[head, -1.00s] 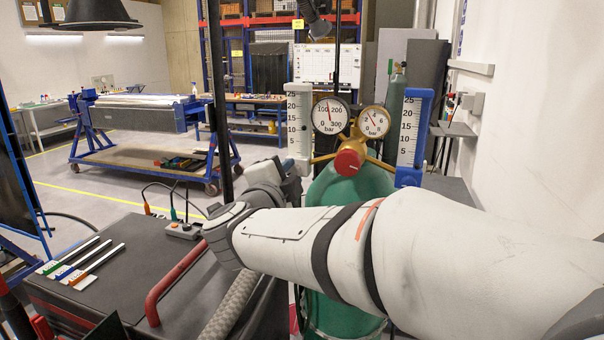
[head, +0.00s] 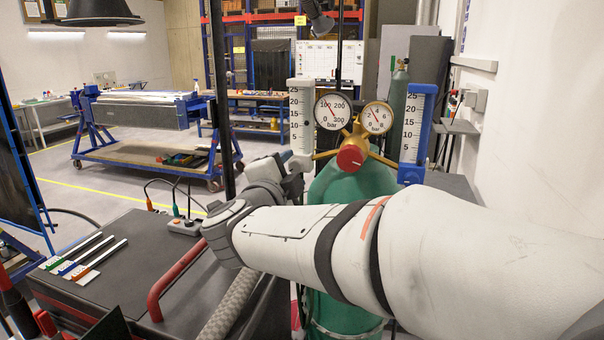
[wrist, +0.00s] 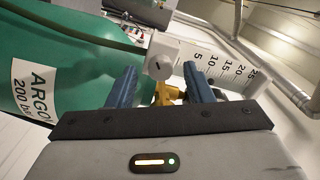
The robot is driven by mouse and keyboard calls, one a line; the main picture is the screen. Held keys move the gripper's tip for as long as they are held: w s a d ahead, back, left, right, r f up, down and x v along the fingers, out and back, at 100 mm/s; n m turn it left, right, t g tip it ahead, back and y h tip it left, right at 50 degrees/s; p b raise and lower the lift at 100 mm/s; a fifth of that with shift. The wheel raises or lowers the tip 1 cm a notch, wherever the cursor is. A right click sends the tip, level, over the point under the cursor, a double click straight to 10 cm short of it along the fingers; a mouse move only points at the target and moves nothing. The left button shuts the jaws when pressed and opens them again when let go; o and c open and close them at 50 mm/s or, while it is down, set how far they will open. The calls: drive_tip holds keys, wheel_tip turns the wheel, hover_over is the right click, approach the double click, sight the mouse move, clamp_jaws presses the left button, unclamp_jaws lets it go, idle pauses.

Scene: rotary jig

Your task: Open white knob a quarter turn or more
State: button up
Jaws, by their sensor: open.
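The white knob (wrist: 158,67) is a round white disc with a small dark mark, at the lower end of the white flow meter (wrist: 200,62). In the wrist view my gripper (wrist: 160,71) is open, with one blue finger on each side of the knob and a gap to each. I cannot tell how deep the knob lies between the fingers. In the head view the white flow meter (head: 302,112) stands upright left of the gauges. My gripper (head: 286,160) is at its lower end, and the knob is not clearly visible there.
A brass regulator with a red knob (head: 350,157) and two dials sits on the green cylinder (head: 345,190), right beside the white meter. A blue flow meter (head: 412,130) stands further right. A dark cart top (head: 130,250) with a red handle is at front left.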

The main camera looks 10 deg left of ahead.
sight(297, 169)
drive_tip(key=s+a+b, duration=0.1)
drive_tip(key=s, duration=0.6)
drive_tip(key=shift+s+b, duration=0.15)
drive_tip(key=shift+b, duration=0.25)
drive_tip(key=w+d+n+y, duration=0.1)
drive_tip(key=n+y, duration=0.1)
drive_tip(key=w+d+n+y, duration=0.1)
drive_tip(key=n+y, duration=0.1)
drive_tip(key=w+n+y, duration=0.2)
drive_tip(key=shift+d, duration=0.4)
drive_tip(key=s+d+f+n+g, duration=0.4)
drive_tip(key=d+f+n+g, duration=0.1)
drive_tip(key=d+f, duration=0.25)
drive_tip(key=s+d+f+n+g, duration=0.4)
drive_tip(key=d+f, duration=0.3)
drive_tip(key=f, duration=0.2)
drive_tip(key=s+d+f+g+h, duration=0.3)
drive_tip(key=s+d+f+g, duration=0.2)
drive_tip(key=s+d, duration=0.5)
wheel_tip(297, 169, down, 2)
drive_tip(key=shift+s+d+f, duration=0.2)
drive_tip(key=shift+s+d, duration=0.05)
drive_tip(key=shift+d, duration=0.15)
idle(2.7)
